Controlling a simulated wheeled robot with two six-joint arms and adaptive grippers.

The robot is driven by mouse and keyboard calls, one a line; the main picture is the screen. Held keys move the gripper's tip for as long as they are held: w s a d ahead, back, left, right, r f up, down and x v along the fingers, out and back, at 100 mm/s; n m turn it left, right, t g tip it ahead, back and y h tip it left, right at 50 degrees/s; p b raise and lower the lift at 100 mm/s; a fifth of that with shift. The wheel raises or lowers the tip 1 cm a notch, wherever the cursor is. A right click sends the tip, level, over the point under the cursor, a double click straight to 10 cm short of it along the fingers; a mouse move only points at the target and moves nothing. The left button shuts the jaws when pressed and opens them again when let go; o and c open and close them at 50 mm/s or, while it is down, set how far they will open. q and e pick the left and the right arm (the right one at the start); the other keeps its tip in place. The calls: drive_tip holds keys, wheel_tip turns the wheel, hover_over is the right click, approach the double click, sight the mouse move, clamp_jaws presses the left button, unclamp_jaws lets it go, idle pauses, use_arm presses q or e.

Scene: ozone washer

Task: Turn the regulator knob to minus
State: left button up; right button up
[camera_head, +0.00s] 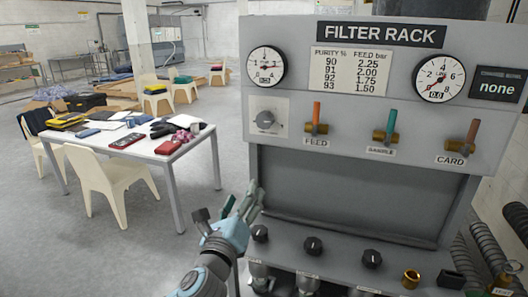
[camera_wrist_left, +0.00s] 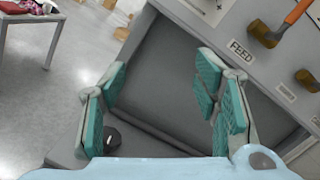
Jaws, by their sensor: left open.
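The regulator knob (camera_head: 265,118) is a round grey knob on a pale square plate at the left of the filter rack (camera_head: 370,80), below the left gauge. Its exact setting is too small to read. My left gripper (camera_head: 246,199) is below and slightly left of the knob, in front of the rack's lower left edge, apart from the knob. In the left wrist view the gripper (camera_wrist_left: 160,105) has its teal-padded fingers wide apart with nothing between them. Part of the pale plate (camera_wrist_left: 206,9) shows at the top edge there. My right gripper is in neither view.
Valves with orange (camera_head: 316,115), teal (camera_head: 391,127) and brown (camera_head: 471,137) handles stand right of the knob. Several black knobs (camera_head: 313,246) line the lower ledge. A cluttered white table (camera_head: 140,150) stands at left. Open floor lies between table and rack.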

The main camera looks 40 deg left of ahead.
use_arm(q)
wheel_tip(320, 180, up, 8)
drive_tip(key=m+t, duration=0.4)
drive_tip(key=m, duration=0.2)
drive_tip(key=b, duration=0.6)
approach(263, 122)
drive_tip(key=w+r, duration=0.2)
drive_tip(key=x, duration=0.2)
drive_tip(key=p+x, duration=0.1)
drive_tip(key=x, duration=0.3)
drive_tip(key=shift+w+a+f, duration=0.1)
drive_tip(key=shift+a+f, duration=0.25)
drive_tip(key=shift+a, duration=0.05)
drive_tip(key=shift+w+a+r, duration=0.15)
drive_tip(key=shift+w, duration=0.3)
drive_tip(key=c, duration=1.1)
